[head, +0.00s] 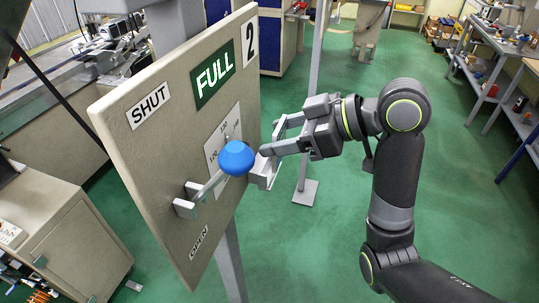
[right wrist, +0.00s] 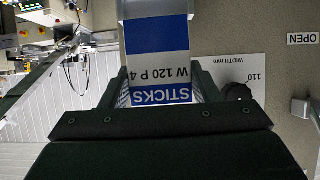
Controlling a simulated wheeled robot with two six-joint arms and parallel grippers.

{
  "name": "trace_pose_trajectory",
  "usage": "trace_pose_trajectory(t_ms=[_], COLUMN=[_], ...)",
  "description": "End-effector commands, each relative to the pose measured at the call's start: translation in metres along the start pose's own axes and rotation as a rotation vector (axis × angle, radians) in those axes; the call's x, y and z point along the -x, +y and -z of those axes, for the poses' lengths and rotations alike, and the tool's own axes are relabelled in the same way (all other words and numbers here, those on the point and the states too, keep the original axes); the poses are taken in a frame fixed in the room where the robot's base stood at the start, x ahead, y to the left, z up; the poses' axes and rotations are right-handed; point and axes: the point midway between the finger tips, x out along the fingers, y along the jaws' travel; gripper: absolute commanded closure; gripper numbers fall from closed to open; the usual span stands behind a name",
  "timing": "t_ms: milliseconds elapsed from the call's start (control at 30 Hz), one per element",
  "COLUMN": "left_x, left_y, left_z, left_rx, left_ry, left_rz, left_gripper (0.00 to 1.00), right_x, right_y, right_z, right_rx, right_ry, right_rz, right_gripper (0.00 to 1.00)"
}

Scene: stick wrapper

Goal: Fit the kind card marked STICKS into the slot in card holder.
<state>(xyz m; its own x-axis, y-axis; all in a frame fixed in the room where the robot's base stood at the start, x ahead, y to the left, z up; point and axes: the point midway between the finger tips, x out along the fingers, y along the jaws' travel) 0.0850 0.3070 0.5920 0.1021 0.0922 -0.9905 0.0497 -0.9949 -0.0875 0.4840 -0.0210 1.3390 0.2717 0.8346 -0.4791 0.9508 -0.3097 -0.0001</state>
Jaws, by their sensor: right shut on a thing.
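The STICKS card (right wrist: 157,60), blue and white and also marked W 120 P 4, reads upside down in the right wrist view. My right gripper is shut on it, with a finger on each side of the card's lower part. In the head view my right gripper (head: 270,143) is beside the right edge of the upright panel. A pale grey piece (head: 262,174), perhaps the card holder, is just below its fingertips. In the wrist view a grey edge (right wrist: 155,8) lies at the card's far end. I cannot tell whether the card is in the slot. My left gripper is out of view.
The beige panel (head: 130,110) carries SHUT, FULL, 2 and OPEN labels. A lever with a blue knob (head: 236,158) sticks out close to the left of my right gripper. A WIDTH mm scale (right wrist: 240,75) is on the panel. Green floor (head: 460,170) is clear at right.

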Motion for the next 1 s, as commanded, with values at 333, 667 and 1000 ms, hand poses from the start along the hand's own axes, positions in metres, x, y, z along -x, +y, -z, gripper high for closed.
trace_pose_trajectory(t_ms=[333,667,1000], left_x=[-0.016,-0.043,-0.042], left_y=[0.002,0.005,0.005], left_z=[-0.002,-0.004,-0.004], left_rx=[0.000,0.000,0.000], left_ry=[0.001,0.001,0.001], left_rz=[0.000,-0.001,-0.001], left_gripper=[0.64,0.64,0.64], right_x=[-0.022,-0.038,-0.038], right_y=[-0.001,0.000,0.001], right_z=[0.010,-0.025,-0.024], right_rx=[0.001,-0.004,-0.006], right_ry=[0.000,-0.008,-0.008], right_rz=[0.002,0.002,0.001], right_gripper=[0.66,0.88,0.25])
